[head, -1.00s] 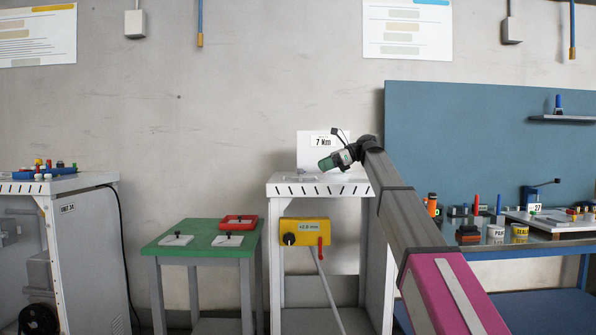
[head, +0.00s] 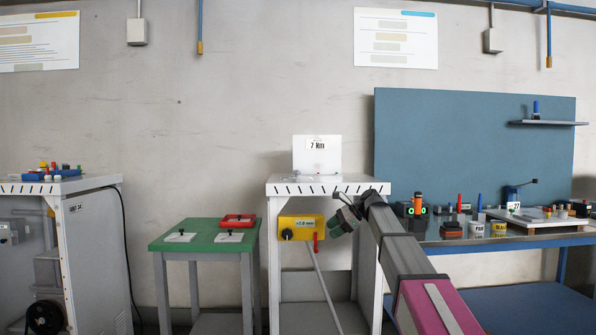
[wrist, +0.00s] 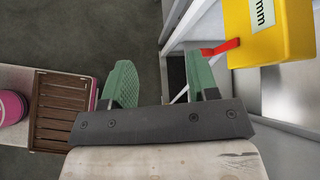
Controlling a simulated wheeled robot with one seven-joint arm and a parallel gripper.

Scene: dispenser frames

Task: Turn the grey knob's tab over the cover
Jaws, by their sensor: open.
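My gripper (head: 343,222) is in front of the white stand (head: 328,190), just right of the yellow box (head: 300,222) on its front. Its two green fingers stand apart and empty in the wrist view (wrist: 161,78). The yellow box carries a dark round knob (head: 287,234) and a red lever (head: 316,242).
A green table (head: 205,242) at left holds two white plates with dark knobs and a red tray (head: 238,220). A sign (head: 317,157) stands on the white stand. A blue workbench (head: 500,238) with several items is at right. A pale rod slopes down below the yellow box.

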